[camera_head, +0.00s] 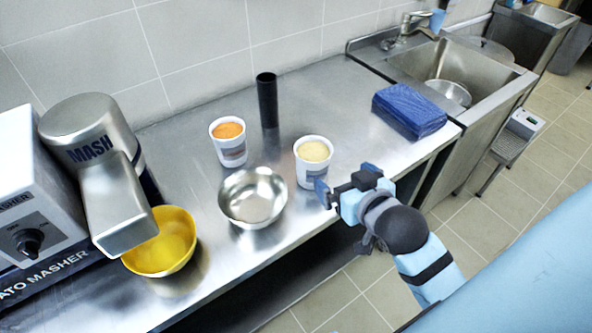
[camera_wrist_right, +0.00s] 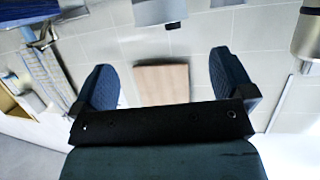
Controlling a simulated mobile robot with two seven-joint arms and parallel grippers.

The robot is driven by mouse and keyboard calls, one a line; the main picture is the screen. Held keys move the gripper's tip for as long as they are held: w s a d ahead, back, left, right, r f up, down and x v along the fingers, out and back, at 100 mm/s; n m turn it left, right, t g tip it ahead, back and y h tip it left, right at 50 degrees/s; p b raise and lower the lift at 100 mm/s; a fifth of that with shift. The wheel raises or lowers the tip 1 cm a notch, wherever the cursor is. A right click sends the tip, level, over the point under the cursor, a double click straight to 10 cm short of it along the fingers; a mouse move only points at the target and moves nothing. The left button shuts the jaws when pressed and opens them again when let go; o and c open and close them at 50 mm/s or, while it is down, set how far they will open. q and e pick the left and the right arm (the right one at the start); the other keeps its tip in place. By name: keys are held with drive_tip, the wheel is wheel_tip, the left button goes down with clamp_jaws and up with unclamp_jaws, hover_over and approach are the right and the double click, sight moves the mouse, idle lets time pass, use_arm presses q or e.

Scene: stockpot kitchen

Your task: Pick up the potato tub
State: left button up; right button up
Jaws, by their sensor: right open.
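A white tub with pale yellow contents (camera_head: 312,172), which looks like the potato tub, stands upright on the steel counter (camera_head: 345,105). My right gripper (camera_head: 346,182) is just to the right of the tub at its lower side, with one dark blue finger close to the tub wall. Whether that finger touches the tub cannot be told. In the right wrist view the right gripper (camera_wrist_right: 163,82) is wide open, with no tub seen between its fingers. My left gripper is not in view.
A second white tub with orange contents (camera_head: 229,145), a black cylinder (camera_head: 267,100) and a steel bowl (camera_head: 253,212) stand near the tub. A yellow bowl (camera_head: 165,248) sits under the masher (camera_head: 110,185). A blue cloth stack (camera_head: 408,112) lies near the sink (camera_head: 490,75).

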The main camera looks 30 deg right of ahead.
approach(306, 146)
drive_tip(key=shift+x, duration=2.6)
drive_tip(key=shift+c, duration=0.5)
drive_tip(key=c, duration=0.7)
drive_tip(key=shift+c, duration=0.2)
wheel_tip(306, 146, up, 20)
drive_tip(key=p, duration=0.3)
